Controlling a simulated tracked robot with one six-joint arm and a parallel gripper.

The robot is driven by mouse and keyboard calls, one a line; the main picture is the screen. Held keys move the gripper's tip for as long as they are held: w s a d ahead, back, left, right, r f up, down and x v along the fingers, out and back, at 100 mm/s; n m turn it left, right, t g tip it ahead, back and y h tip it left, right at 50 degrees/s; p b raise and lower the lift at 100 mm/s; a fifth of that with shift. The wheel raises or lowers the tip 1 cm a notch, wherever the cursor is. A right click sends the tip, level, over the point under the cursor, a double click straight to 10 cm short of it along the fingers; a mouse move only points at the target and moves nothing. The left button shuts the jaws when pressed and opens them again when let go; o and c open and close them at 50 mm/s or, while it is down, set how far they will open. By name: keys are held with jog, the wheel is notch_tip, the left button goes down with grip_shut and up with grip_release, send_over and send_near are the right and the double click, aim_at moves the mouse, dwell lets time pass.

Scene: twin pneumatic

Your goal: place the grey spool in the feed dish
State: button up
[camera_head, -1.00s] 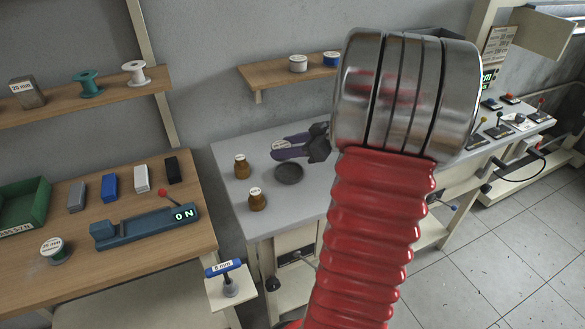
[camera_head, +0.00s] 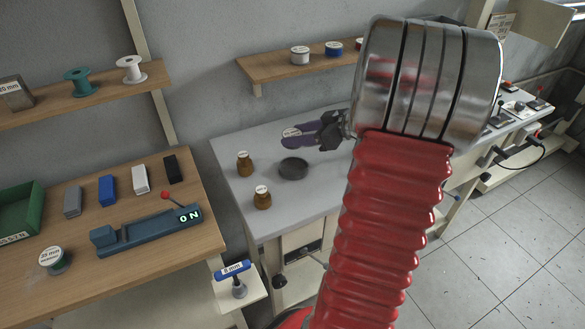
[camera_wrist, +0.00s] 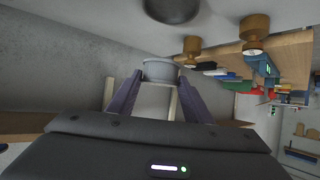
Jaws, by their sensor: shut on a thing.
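My gripper (camera_head: 297,138) has purple fingers and is shut on the grey spool (camera_head: 290,132), whose pale labelled top shows between the fingertips. In the wrist view the spool (camera_wrist: 162,71) is a short grey cylinder held at the ends of the two fingers. The feed dish (camera_head: 293,168) is a dark, shallow round dish on the grey bench. The gripper and spool are above the bench, behind the dish in the head view and apart from it. In the wrist view the dish (camera_wrist: 172,8) is cut off by the top edge.
Two brown bottles (camera_head: 245,164) (camera_head: 262,197) stand left of the dish. A wall shelf (camera_head: 275,70) with several spools is above the bench (camera_head: 235,150). A wooden table (camera_head: 160,265) with coloured blocks and a blue device (camera_head: 145,232) is at the left.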

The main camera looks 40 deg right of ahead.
send_over(298, 170)
jog(key=shift+f, duration=3)
jog(key=shift+f, duration=1.9)
jog(key=o, duration=1.1)
jog(key=shift+f, duration=0.1)
